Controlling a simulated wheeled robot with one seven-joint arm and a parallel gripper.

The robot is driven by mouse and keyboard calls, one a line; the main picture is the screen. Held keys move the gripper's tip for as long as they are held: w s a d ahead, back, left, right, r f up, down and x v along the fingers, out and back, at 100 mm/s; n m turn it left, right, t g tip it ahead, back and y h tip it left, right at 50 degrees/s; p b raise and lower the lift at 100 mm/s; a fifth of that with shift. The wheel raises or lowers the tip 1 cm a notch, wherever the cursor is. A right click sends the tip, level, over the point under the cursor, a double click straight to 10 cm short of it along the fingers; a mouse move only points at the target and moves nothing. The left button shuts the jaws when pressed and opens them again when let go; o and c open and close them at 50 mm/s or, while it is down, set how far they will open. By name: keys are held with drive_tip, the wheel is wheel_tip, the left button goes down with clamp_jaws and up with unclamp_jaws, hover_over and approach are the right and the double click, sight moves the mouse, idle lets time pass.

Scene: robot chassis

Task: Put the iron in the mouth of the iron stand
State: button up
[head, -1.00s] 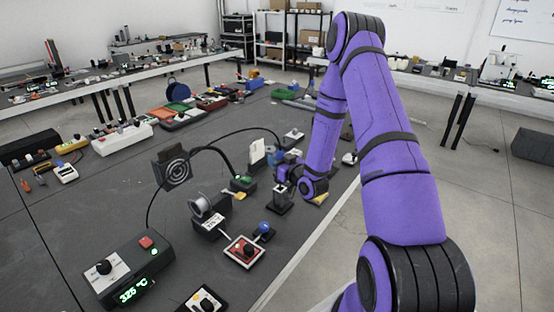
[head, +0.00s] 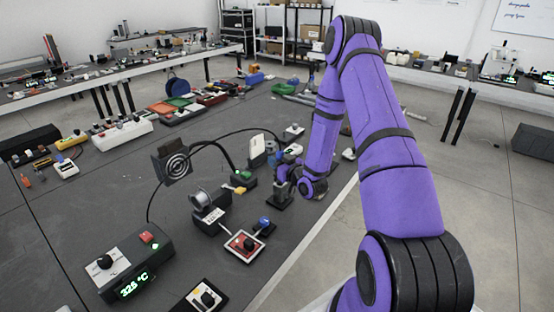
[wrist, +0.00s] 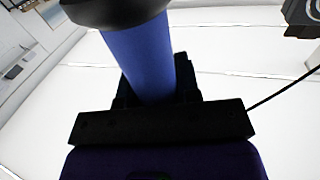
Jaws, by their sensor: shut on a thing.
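My gripper (wrist: 150,98) is shut around the blue handle of the iron (wrist: 147,60), which fills the upper middle of the wrist view. In the head view my gripper (head: 285,180) is small and dark, above the right side of the workbench, and the iron is hard to make out there.
The control station (head: 130,265) reading 325 °C sits front left on the workbench (head: 100,195), with a dark cord rising from it.

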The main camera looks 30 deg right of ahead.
drive_tip(key=shift+f, duration=0.7)
drive_tip(key=o, duration=0.9)
drive_tip(key=shift+o, duration=0.2)
drive_tip(key=s, duration=1)
drive_tip(key=shift+s+d, duration=0.4)
drive_tip(key=shift+d, duration=0.05)
drive_tip(key=shift+r, duration=0.15)
wheel_tip(320, 180, up, 10)
drive_tip(key=shift+w, duration=0.1)
